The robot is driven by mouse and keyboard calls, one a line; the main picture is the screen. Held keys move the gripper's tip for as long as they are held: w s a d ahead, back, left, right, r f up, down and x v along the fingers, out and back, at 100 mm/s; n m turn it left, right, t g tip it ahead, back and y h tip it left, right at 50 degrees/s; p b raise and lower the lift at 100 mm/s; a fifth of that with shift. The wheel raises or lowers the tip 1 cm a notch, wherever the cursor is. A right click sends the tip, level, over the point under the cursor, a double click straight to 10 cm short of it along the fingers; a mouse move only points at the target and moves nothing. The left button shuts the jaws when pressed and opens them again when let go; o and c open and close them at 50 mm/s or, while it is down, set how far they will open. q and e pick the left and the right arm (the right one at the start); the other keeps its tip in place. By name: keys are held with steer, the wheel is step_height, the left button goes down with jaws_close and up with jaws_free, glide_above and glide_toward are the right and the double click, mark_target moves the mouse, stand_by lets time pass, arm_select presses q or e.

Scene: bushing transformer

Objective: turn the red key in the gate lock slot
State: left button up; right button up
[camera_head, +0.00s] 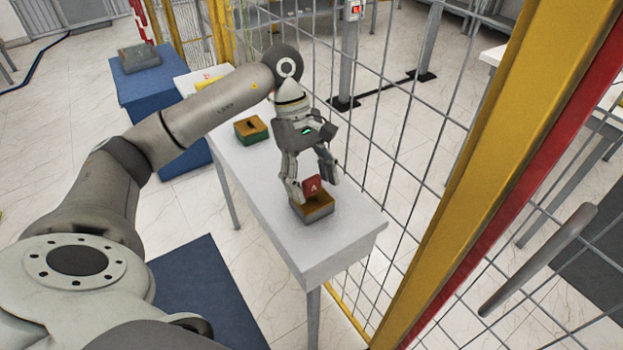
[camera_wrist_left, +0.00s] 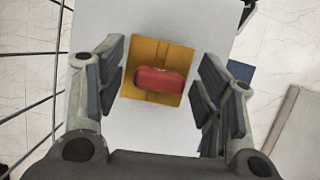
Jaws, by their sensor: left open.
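The red key (camera_head: 311,187), marked with a letter A, stands upright in the yellow-topped, grey-sided slot box (camera_head: 318,212) near the table's front end. In the left wrist view the red key (camera_wrist_left: 158,80) is centred over the yellow face of the slot box (camera_wrist_left: 180,57). My left gripper (camera_head: 313,182) points down with its fingers apart on either side of the key. In the left wrist view there is a clear gap between the key and each finger of the gripper (camera_wrist_left: 163,85). My right gripper is not in view.
The slot box stands on a narrow white table (camera_head: 265,190). A green box with a yellow top (camera_head: 251,130) stands farther back on it. A wire mesh fence (camera_head: 400,150) and a yellow gate frame (camera_head: 520,150) run along the right. A blue cabinet (camera_head: 150,85) stands behind left.

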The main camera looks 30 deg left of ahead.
arm_select(q)
steer(key=v, duration=1.2)
steer(key=shift+d, duration=0.1)
